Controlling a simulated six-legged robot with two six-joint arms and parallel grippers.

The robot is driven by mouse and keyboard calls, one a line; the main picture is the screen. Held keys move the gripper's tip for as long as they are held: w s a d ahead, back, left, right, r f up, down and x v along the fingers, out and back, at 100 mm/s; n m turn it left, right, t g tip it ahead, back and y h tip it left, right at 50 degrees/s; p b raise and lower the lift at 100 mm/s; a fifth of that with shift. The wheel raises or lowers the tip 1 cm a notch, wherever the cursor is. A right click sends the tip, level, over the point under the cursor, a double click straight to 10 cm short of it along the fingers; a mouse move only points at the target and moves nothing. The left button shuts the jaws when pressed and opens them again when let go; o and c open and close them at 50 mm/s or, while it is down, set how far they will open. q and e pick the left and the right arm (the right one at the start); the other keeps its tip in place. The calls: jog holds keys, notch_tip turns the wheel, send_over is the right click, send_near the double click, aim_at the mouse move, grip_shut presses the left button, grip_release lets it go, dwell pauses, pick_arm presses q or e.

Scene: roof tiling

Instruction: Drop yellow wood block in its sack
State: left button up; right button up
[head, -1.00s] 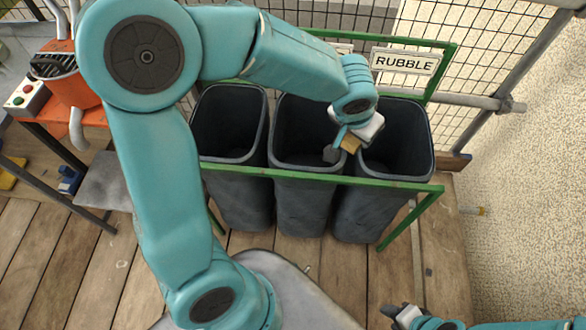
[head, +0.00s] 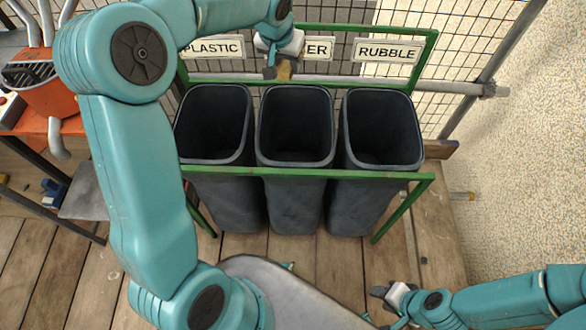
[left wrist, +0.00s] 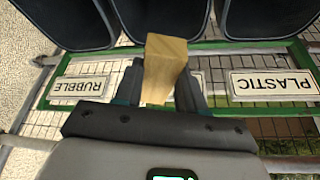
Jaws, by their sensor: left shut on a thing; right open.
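My left gripper (head: 281,66) is shut on the yellow wood block (head: 284,72), up at the rear edge of the middle sack, in front of its label. In the left wrist view the block (left wrist: 164,62) sticks out between the two dark fingers. Three dark grey sacks stand in a row: left (head: 223,190), middle (head: 297,190) and right (head: 377,190). Their openings face up and look empty. The middle label (head: 318,47) shows only "ER"; my gripper hides the rest. My right gripper (head: 383,300) is open and empty at the lower right, apart from the sacks.
A green frame (head: 300,172) runs around the sacks, with a PLASTIC sign (head: 213,48) at left and a RUBBLE sign (head: 388,51) at right. A grey pole (head: 455,88) and wire mesh stand behind. An orange machine (head: 45,95) is at far left.

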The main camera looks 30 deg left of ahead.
pick_arm(q)
notch_tip(320, 180, down, 3)
jog(key=shift+r+b, duration=0.1)
jog(key=shift+b, duration=0.55)
jog(key=o, duration=1.1)
jog(key=shift+o, duration=0.2)
jog(key=p+v, duration=0.1)
jog(key=v, duration=1.5)
jog(key=shift+s+r, duration=0.15)
jog(key=shift+s, duration=0.05)
